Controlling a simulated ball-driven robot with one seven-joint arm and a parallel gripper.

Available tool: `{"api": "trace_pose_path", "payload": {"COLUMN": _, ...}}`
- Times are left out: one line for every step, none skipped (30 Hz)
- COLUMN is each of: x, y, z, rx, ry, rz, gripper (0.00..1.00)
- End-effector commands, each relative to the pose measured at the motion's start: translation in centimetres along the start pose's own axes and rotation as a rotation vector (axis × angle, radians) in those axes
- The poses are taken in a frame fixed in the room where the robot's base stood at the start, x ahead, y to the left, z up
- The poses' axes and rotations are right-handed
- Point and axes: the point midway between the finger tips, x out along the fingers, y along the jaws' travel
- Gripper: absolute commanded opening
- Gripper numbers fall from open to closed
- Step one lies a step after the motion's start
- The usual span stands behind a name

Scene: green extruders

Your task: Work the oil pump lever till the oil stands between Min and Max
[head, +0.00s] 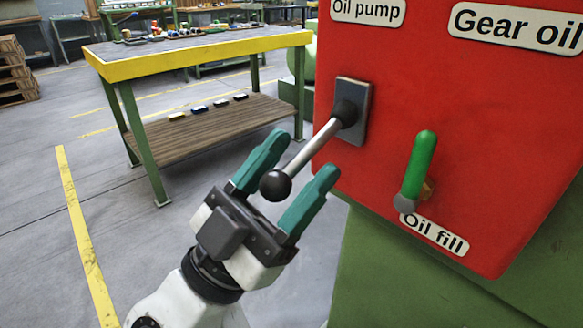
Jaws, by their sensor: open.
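The oil pump lever (312,144) is a metal rod with a black ball knob (275,185) at its end. It sticks out down and to the left from a grey plate on the red panel (385,100), below the "Oil pump" label (367,11). My gripper (290,158) is open, with its green fingers on either side of the lever. The knob shows between the fingers near their bases. I cannot tell whether either finger touches the lever. No oil gauge or Min and Max marks show in this view.
A green-handled valve (420,165) sits to the right, above the "Oil fill" label (434,235). A "Gear oil" label (516,28) is at the top right. A yellow-edged workbench (200,57) stands behind to the left. Grey floor at the left is open.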

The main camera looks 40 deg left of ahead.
Motion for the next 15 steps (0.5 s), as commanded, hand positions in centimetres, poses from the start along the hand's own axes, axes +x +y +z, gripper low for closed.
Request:
{"api": "trace_pose_path", "payload": {"x": -0.2, "y": 0.0, "z": 0.0, "rx": 0.0, "ry": -0.001, "rz": -0.001, "gripper": 0.58}}
{"api": "trace_pose_path", "payload": {"x": -0.4, "y": -0.1, "z": 0.0, "rx": 0.0, "ry": -0.001, "rz": -0.002, "gripper": 0.58}}
{"api": "trace_pose_path", "payload": {"x": -0.8, "y": -0.1, "z": 0.0, "rx": 0.0, "ry": -0.002, "rz": -0.002, "gripper": 0.58}}
{"api": "trace_pose_path", "payload": {"x": -1.2, "y": -0.1, "z": 0.0, "rx": 0.0, "ry": -0.002, "rz": -0.002, "gripper": 0.58}}
{"api": "trace_pose_path", "payload": {"x": -1.6, "y": -0.1, "z": 0.0, "rx": 0.0, "ry": -0.003, "rz": -0.003, "gripper": 0.58}}
{"api": "trace_pose_path", "payload": {"x": -2.2, "y": -0.1, "z": 0.0, "rx": 0.0, "ry": -0.003, "rz": -0.004, "gripper": 0.58}}
{"api": "trace_pose_path", "payload": {"x": -2.8, "y": -0.1, "z": 0.0, "rx": 0.0, "ry": -0.002, "rz": -0.003, "gripper": 0.58}}
{"api": "trace_pose_path", "payload": {"x": -3.4, "y": -0.1, "z": 0.0, "rx": -0.001, "ry": -0.003, "rz": -0.004, "gripper": 0.58}}
{"api": "trace_pose_path", "payload": {"x": -4.2, "y": -0.1, "z": 0.0, "rx": -0.002, "ry": -0.003, "rz": -0.005, "gripper": 0.58}}
{"api": "trace_pose_path", "payload": {"x": -4.8, "y": -0.1, "z": 0.0, "rx": -0.001, "ry": -0.003, "rz": -0.003, "gripper": 0.58}}
{"api": "trace_pose_path", "payload": {"x": -5.3, "y": -0.1, "z": 0.0, "rx": -0.001, "ry": -0.002, "rz": -0.003, "gripper": 0.58}}
{"api": "trace_pose_path", "payload": {"x": -6.2, "y": -0.1, "z": 0.0, "rx": -0.001, "ry": -0.002, "rz": -0.003, "gripper": 0.58}}
{"api": "trace_pose_path", "payload": {"x": -6.7, "y": -0.1, "z": 0.0, "rx": -0.001, "ry": -0.003, "rz": -0.004, "gripper": 0.58}}
{"api": "trace_pose_path", "payload": {"x": -7.3, "y": -0.1, "z": 0.1, "rx": -0.001, "ry": -0.003, "rz": -0.004, "gripper": 0.58}}
{"api": "trace_pose_path", "payload": {"x": -7.9, "y": -0.1, "z": 0.0, "rx": -0.001, "ry": -0.003, "rz": -0.003, "gripper": 0.58}}
